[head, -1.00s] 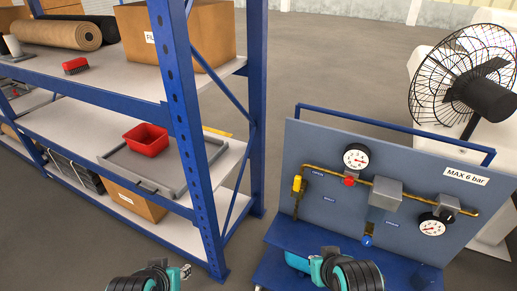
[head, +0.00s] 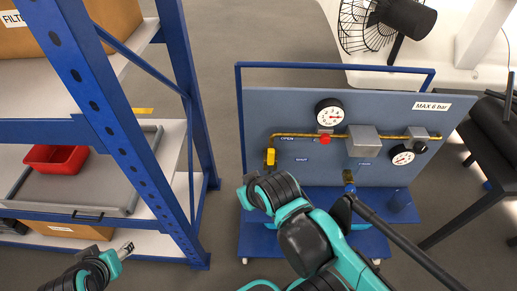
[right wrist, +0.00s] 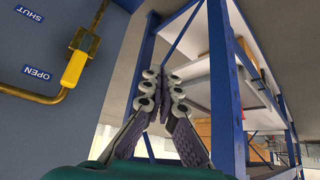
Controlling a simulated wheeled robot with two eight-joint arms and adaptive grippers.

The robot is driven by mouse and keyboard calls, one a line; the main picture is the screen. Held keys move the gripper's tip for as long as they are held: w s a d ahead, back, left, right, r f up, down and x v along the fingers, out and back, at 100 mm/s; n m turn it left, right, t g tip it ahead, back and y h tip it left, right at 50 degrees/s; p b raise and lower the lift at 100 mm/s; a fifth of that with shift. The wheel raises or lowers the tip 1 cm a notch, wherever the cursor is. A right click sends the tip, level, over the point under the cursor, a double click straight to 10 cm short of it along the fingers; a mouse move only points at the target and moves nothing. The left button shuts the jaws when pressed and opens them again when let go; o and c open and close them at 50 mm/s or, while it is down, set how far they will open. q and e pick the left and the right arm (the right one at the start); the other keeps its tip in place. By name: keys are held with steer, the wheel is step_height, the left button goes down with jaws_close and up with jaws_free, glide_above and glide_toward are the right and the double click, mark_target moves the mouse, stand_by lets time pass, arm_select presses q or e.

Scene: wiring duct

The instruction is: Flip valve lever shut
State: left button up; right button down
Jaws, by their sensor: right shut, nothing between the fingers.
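The yellow valve lever (head: 270,157) is at the left end of the brass pipe on the blue-grey panel (head: 310,175). It lies along the pipe's vertical run, beside the OPEN and SHUT labels, and shows at the upper left of the right wrist view (right wrist: 75,68). My right gripper (head: 247,188) is below and slightly left of the lever in the head view. In the right wrist view its fingers (right wrist: 165,78) are shut and empty, apart from the lever. My left gripper (head: 126,250) is low beside the shelf, far from the panel; its opening is unclear.
A blue shelf rack (head: 200,130) stands left of the panel, holding a red bin (head: 56,159) on a grey tray. The panel carries gauges (head: 329,112), a red knob (head: 325,140) and a blue knob (head: 350,188). A fan (head: 400,16) stands behind. Floor is free between rack and panel.

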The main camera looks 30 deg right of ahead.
mark_target(271, 161)
steer(key=w+d+r+n+g+h+p, duration=0.1)
steer(key=w+d+r+n+g+p, duration=0.2)
steer(key=w+p, duration=0.4)
steer(key=w+d+r+n+g+h+p, duration=0.1)
steer(key=w+d+r+n+g+p, duration=0.2)
steer(key=p, duration=0.7)
steer(key=w+r+n+g, duration=0.2)
steer(key=w+n, duration=0.2)
steer(key=n, duration=0.1)
steer(key=shift+w+r+n, duration=0.2)
steer(key=shift+w+n, duration=0.05)
steer(key=shift+n, duration=0.05)
steer(key=shift+f, duration=0.1)
steer(key=s+d+f+b, duration=0.3)
steer(key=d+f, duration=0.2)
steer(key=f, duration=0.4)
steer(key=shift+s+d+f, duration=0.15)
steer(key=shift+d+f, duration=0.1)
steer(key=shift+s+d, duration=0.1)
steer(key=shift+d, duration=0.05)
